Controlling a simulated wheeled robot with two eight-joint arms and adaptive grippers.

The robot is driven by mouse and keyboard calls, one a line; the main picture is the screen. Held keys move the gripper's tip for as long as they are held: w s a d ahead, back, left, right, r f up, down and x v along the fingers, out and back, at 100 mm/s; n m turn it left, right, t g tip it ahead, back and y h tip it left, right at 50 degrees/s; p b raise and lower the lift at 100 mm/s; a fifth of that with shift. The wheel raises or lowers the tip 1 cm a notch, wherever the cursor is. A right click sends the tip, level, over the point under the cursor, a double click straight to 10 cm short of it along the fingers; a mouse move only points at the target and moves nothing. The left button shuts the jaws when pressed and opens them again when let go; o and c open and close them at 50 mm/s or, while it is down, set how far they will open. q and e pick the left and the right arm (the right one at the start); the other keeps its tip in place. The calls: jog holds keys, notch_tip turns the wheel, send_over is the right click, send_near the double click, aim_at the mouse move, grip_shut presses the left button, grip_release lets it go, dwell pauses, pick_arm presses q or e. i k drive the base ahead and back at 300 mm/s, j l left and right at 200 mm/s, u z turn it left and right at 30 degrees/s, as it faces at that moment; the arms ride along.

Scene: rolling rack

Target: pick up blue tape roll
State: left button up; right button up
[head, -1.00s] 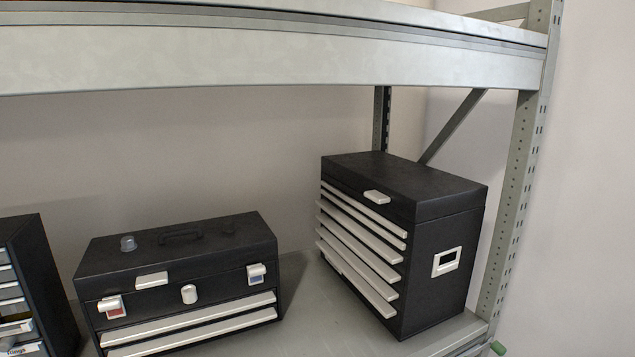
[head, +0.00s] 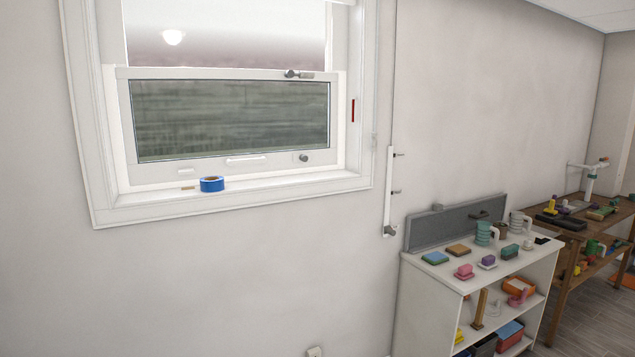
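The blue tape roll (head: 212,184) lies flat on the white window sill, below the lower sash and left of the sill's middle. Its hollow centre shows from above. A small tan piece lies on the sill just left of it. Neither of my grippers shows in the head view, so their distance from the roll cannot be seen.
The window (head: 232,120) has a raised white frame around the sill (head: 270,191). A white shelf unit (head: 432,284) with several small objects stands at the lower right. A wooden table (head: 575,231) stands beyond it. The wall below the window is bare.

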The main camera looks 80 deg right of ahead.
aim_at(216, 184)
jog(key=z, duration=2.1)
jog(key=i+z, duration=0.15)
jog(key=i+j, duration=0.05)
